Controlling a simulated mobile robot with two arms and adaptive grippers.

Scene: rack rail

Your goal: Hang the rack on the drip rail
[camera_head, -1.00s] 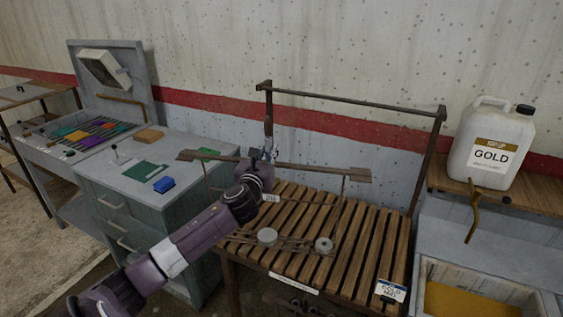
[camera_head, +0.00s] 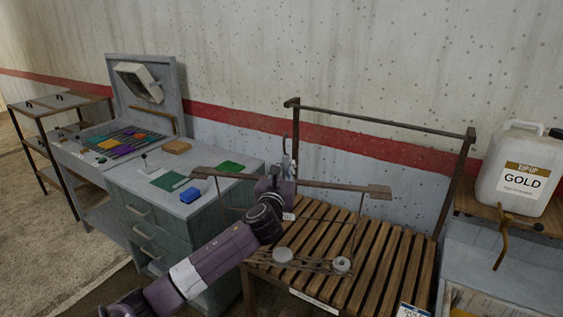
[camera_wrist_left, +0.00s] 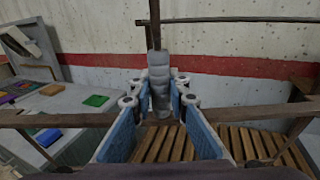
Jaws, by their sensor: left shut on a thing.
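The rack (camera_head: 340,187) is a long brown crossbar with flat ends and thin legs below it carrying round grey discs. My left gripper (camera_head: 288,172) is shut on the rack's upright grey grip near the middle of the crossbar; this grip (camera_wrist_left: 158,85) stands between the blue finger pads in the left wrist view. The rack is held roughly level above the slatted table. The drip rail (camera_head: 380,121) is a thin dark bar between two posts behind and above the rack, apart from the crossbar. My right gripper is not in view.
The slatted wooden table (camera_head: 385,265) lies under the rack. A grey drawer cabinet (camera_head: 160,235) with coloured pieces stands left. A white GOLD jug (camera_head: 520,170) stands on a shelf at right. The concrete wall is close behind the rail.

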